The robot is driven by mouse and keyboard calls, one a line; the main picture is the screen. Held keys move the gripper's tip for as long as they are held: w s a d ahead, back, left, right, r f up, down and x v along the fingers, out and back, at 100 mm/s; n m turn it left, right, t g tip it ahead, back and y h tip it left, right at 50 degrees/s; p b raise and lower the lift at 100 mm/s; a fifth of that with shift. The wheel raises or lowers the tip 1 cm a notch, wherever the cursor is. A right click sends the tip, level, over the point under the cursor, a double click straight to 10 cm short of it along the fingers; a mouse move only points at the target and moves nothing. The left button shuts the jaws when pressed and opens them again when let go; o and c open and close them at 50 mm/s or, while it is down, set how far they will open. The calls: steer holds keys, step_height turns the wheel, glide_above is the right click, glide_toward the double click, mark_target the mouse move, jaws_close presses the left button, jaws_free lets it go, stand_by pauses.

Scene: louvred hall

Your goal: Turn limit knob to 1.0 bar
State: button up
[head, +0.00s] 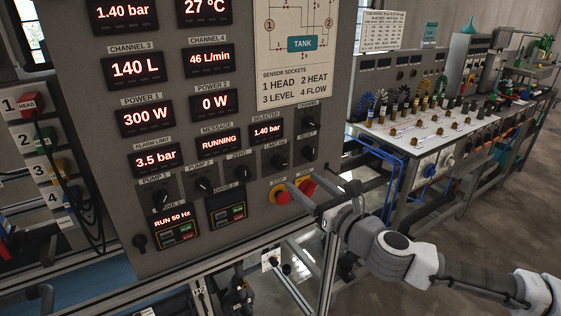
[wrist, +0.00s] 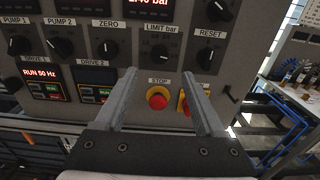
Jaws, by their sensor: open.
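The limit knob (head: 280,160) is a black round knob on the grey control panel (head: 228,248), right of the zero knob. In the wrist view the limit knob (wrist: 158,53) sits under its "LIMIT bar" label, just beyond the fingertips. The alarm limit display (head: 155,160) reads 3.5 bar. My gripper (head: 303,182) is open and empty, in front of the panel's lower right. In the wrist view my gripper (wrist: 159,73) has its fingers apart, with the limit knob above and between the tips. I see no contact with the knob.
The red stop button (wrist: 157,99) shows between my fingers, low on the panel. A second red-and-yellow control (wrist: 184,103) is partly behind the right finger. The zero knob (wrist: 105,48) and reset knob (wrist: 206,57) flank the limit knob. A cluttered bench (head: 400,150) stands at right.

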mark_target(282, 164)
steer(key=shift+b+x, duration=0.55)
steer(key=shift+x, duration=4.4)
jaws_close()
